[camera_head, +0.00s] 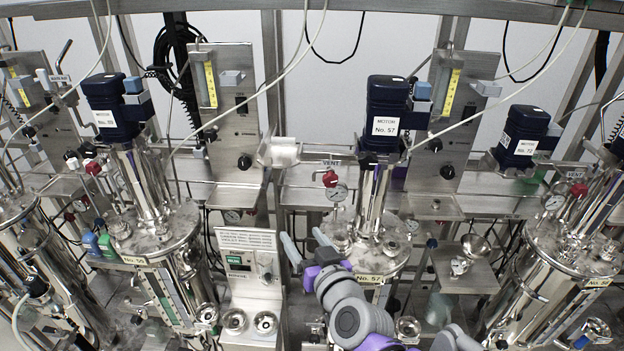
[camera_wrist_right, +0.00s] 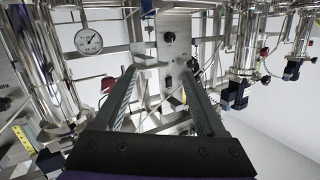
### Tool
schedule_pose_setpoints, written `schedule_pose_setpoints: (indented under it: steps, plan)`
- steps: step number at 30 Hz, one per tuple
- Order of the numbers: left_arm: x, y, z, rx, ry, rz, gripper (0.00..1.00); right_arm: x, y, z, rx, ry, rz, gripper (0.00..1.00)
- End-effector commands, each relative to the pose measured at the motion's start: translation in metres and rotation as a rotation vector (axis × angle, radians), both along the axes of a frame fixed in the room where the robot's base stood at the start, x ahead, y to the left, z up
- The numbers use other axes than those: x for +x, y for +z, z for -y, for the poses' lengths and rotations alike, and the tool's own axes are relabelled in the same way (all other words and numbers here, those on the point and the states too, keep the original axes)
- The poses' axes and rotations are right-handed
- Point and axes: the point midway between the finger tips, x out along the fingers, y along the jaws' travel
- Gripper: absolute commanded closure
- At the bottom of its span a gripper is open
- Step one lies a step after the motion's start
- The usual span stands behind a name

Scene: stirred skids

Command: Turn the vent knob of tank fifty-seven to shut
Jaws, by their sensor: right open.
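Tank fifty-seven (camera_head: 345,262) stands at the centre with its number plate on the rim and the motor labelled No. 57 (camera_head: 386,100) above it. Its red vent knob (camera_head: 330,179) sits just below the VENT sign, beside a round gauge (camera_head: 338,192). My right gripper (camera_head: 300,233) is open and empty, below and left of the knob and apart from it. In the right wrist view the scene looks upside down; my open fingers (camera_wrist_right: 160,72) have nothing between them. A red knob (camera_wrist_right: 107,85) shows there left of the fingers, partly hidden. My left gripper is not in view.
Neighbouring tanks have similar red knobs, at left (camera_head: 93,168) and right (camera_head: 578,189). A control box (camera_head: 250,270) with a sign stands left of my gripper. Steel panels (camera_head: 235,125) and hanging hoses are behind. A small metal shelf (camera_head: 462,272) is at right.

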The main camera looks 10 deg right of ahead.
Motion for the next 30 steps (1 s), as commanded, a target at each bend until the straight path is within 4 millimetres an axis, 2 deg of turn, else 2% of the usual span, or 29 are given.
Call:
schedule_pose_setpoints:
  steps: [1,3,6,12,17,30]
  plan:
    - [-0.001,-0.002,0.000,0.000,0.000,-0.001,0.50,0.016,0.016,0.003,0.024,-0.061,0.066,0.27]
    - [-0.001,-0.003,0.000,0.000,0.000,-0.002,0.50,0.033,0.033,0.016,0.047,-0.168,0.135,0.27]
    - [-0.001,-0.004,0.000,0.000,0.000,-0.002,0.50,0.047,0.042,0.033,0.063,-0.310,0.176,0.27]
    - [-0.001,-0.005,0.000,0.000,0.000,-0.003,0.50,0.056,0.041,0.054,0.065,-0.465,0.175,0.27]
    - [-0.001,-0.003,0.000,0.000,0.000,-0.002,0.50,0.068,0.041,0.060,0.065,-0.483,0.173,0.27]
    - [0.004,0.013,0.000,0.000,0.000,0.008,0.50,0.142,0.043,0.081,0.066,-0.479,0.175,0.27]
